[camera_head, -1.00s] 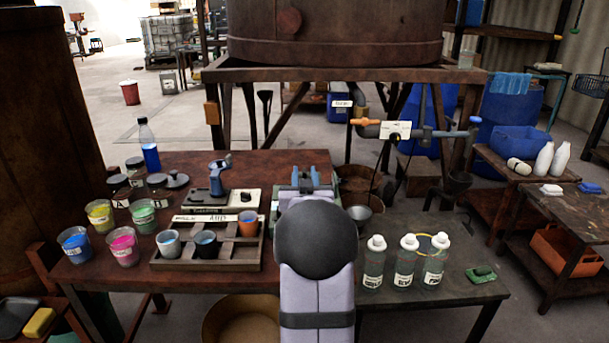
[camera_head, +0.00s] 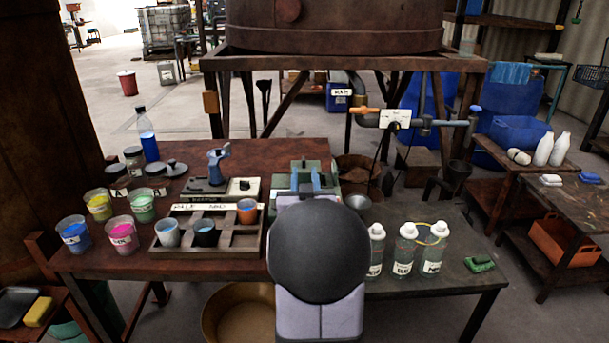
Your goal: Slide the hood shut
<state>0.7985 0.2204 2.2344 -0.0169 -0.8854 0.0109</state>
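A green-grey box-like device (camera_head: 328,170), which I take to be the one with the hood, stands near the right end of the brown table. Its front is hidden behind my arm's large dark round joint, so I cannot tell how far open the hood is. Two narrow blue-grey upright pieces show against the device just beyond that joint. They look like the fingers of my gripper (camera_head: 305,181), with a gap between them, but I cannot be sure. Whether they touch the hood, or have anything between them, is hidden.
Pots of paint (camera_head: 122,235) and jars stand further left. Several white-capped bottles (camera_head: 405,250) and a green sponge (camera_head: 479,263) stand right.

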